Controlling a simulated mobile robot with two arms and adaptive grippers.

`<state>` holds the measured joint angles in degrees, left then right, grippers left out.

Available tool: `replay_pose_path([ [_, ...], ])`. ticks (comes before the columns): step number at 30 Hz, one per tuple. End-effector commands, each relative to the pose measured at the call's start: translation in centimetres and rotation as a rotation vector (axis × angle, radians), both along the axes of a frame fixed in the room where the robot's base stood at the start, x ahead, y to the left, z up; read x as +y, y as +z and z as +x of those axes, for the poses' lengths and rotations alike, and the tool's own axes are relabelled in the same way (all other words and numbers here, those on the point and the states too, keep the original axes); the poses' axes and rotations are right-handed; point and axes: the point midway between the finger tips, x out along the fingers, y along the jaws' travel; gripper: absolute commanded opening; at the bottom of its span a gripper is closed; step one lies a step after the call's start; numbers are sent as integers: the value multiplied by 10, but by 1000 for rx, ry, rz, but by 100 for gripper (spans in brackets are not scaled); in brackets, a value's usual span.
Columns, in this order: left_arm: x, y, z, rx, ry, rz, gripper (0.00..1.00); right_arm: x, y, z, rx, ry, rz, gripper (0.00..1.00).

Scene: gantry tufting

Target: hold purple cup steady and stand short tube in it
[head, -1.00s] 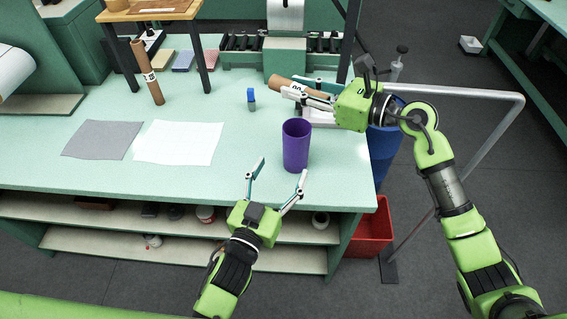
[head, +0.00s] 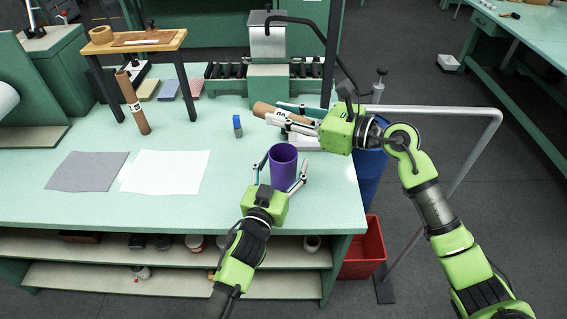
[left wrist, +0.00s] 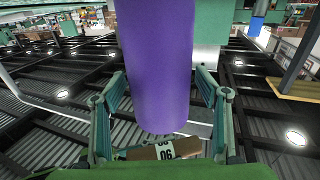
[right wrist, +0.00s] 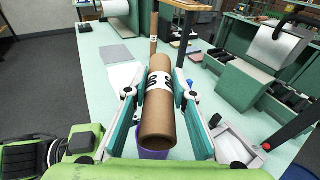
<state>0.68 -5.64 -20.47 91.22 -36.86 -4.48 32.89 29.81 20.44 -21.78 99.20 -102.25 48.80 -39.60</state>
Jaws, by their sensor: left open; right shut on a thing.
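The purple cup (head: 283,165) stands upright on the green bench near its front edge. My left gripper (head: 281,172) is open with its fingers on either side of the cup; in the left wrist view the cup (left wrist: 158,65) rises between the fingers, with gaps beside it. My right gripper (head: 298,120) is shut on the short tube (head: 270,112), a brown cardboard tube with a white label. In the right wrist view the tube (right wrist: 158,110) lies between the fingers. The tube is tilted, behind the cup. A bit of the cup (right wrist: 153,154) shows beneath it.
A taller brown tube (head: 134,103) stands near a small wooden table (head: 140,42). A blue-capped bottle (head: 237,126) stands left of the cup. White (head: 165,172) and grey (head: 87,171) sheets lie on the left. A roller machine (head: 268,80) stands behind.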

Motion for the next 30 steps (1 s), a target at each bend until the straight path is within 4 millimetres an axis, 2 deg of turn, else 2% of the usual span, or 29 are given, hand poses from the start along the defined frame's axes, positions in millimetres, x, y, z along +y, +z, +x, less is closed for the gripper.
replay_pose_path([
  [4,0,0,0,0,0,0,67,0,0,0,0,0,0,6],
  [5,0,0,0,0,0,0,62,0,0,0,0,0,0,6],
  [9,0,0,0,0,0,0,26,0,0,0,0,0,0,6],
  [10,0,0,0,0,0,0,24,0,0,0,0,0,0,6],
  [17,0,0,0,0,0,1,24,0,-4,0,1,0,0,6],
  [30,0,-1,-1,1,0,1,24,0,-35,0,1,1,0,6],
])
